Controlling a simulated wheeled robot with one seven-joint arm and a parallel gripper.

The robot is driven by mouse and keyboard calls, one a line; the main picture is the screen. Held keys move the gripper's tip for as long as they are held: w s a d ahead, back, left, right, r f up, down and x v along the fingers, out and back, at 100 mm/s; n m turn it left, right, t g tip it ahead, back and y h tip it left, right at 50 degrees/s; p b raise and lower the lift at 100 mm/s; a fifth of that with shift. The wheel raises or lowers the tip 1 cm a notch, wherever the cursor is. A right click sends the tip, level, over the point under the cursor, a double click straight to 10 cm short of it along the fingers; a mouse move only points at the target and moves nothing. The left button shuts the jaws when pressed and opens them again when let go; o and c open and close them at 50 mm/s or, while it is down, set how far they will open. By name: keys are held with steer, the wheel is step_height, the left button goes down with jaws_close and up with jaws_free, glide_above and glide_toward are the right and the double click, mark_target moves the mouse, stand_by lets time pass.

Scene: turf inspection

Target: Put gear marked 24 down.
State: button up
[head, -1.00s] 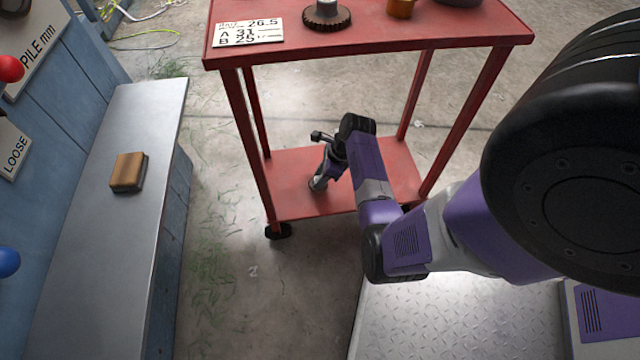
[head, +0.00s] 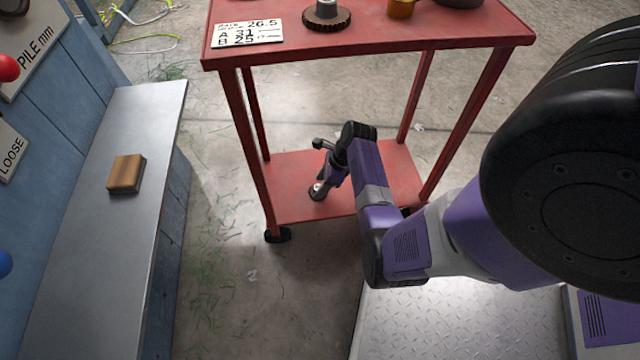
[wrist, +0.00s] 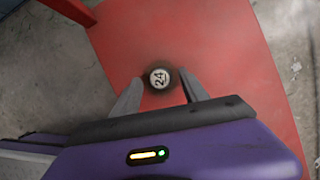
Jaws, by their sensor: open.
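The gear marked 24 (wrist: 160,78) shows in the wrist view as a small dark round piece with a pale face reading 24. It is over the lower red shelf (wrist: 225,60) of the trolley, and it shows small and dark in the head view (head: 317,190). My gripper (wrist: 160,84) is open, with one finger on each side of the gear. In the head view my gripper (head: 324,180) is low over the lower shelf, under the trolley's top. I cannot tell whether the fingers touch the gear.
The trolley's red top (head: 380,30) above carries a larger dark gear (head: 327,18), a written card (head: 247,33) and a brass piece (head: 400,8). Red legs stand around my arm. A metal bench (head: 110,230) with a wooden block (head: 126,173) is at left.

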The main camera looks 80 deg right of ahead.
steer(key=a+p+v, duration=0.1)
steer(key=p+v, duration=0.4)
steer(key=v, duration=0.6)
steer(key=s+a+r+n+t+h, duration=0.1)
steer(key=s+a+r+n+h, duration=0.2)
steer(key=a+n+h, duration=0.95)
steer(key=s+a+r+n+t+y, duration=0.3)
steer(key=a+r+n+t+y, duration=0.6)
steer(key=a+r+n, duration=1.2)
step_height(320, 180, up, 4)
steer(key=a+y, duration=0.2)
steer(key=shift+s+r+y, duration=0.15)
steer(key=shift+r+y, duration=0.05)
steer(key=shift+y, duration=0.15)
